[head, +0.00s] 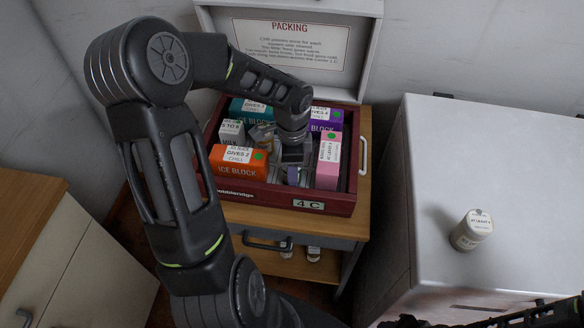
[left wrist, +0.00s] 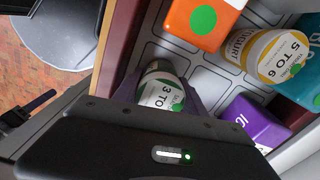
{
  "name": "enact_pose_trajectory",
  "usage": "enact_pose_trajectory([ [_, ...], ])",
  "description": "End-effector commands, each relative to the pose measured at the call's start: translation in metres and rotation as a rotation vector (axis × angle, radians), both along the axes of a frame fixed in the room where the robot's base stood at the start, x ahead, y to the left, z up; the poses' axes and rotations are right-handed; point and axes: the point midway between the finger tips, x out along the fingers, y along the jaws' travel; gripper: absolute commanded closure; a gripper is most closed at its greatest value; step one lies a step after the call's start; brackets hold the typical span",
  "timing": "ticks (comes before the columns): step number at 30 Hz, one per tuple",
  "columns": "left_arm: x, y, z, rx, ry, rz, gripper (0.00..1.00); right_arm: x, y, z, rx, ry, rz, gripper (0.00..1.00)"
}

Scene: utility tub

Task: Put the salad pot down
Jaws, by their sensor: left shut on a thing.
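My left gripper (head: 292,172) reaches down into the dark red tub (head: 345,208), toward its front middle, between the orange ice block and the pink carton. In the left wrist view its fingers (left wrist: 165,100) are shut on a small pot (left wrist: 160,88) with a white label reading "3 TO" and a green dot. I take this to be the salad pot; its name is too small to read. It is within the tub walls, over the gridded floor (left wrist: 205,85). Whether its base touches the floor is hidden.
The tub also holds an orange ice block (head: 238,162), a teal ice block (head: 245,110), a purple ice block (head: 327,118), a milk carton (head: 231,132), a pink carton (head: 328,162) and a yogurt pot (left wrist: 262,50). Another pot (head: 472,230) stands on the right-hand grey top (head: 510,160).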

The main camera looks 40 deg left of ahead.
Motion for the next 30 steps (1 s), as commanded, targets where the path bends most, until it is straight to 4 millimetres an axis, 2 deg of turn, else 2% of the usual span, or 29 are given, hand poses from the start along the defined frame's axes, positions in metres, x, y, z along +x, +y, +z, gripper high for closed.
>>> enact_pose_trajectory([
  [8, 0.0, 0.0, -0.004, 0.001, -0.001, -0.001, 0.95, 0.0, 0.0, -0.004, 0.0, 0.0, 0.0, 0.64],
  [9, 0.0, 0.0, -0.003, 0.001, -0.001, -0.001, 0.48, 0.0, 0.0, -0.002, 0.0, 0.0, 0.0, 0.64],
  [11, 0.0, 0.0, -0.003, 0.0, 0.0, 0.0, 0.43, 0.0, 0.0, -0.002, 0.0, 0.0, 0.0, 0.64],
  [23, 0.0, 0.001, 0.004, 0.001, -0.002, 0.0, 0.42, 0.0, 0.0, 0.001, 0.0, 0.0, 0.0, 0.64],
  [26, 0.001, 0.001, 0.015, 0.002, -0.004, 0.0, 0.42, 0.0, 0.0, 0.002, 0.0, 0.0, 0.0, 0.64],
  [30, 0.001, 0.001, 0.04, 0.004, -0.005, 0.0, 0.42, 0.0, 0.0, 0.004, 0.0, 0.0, 0.0, 0.64],
])
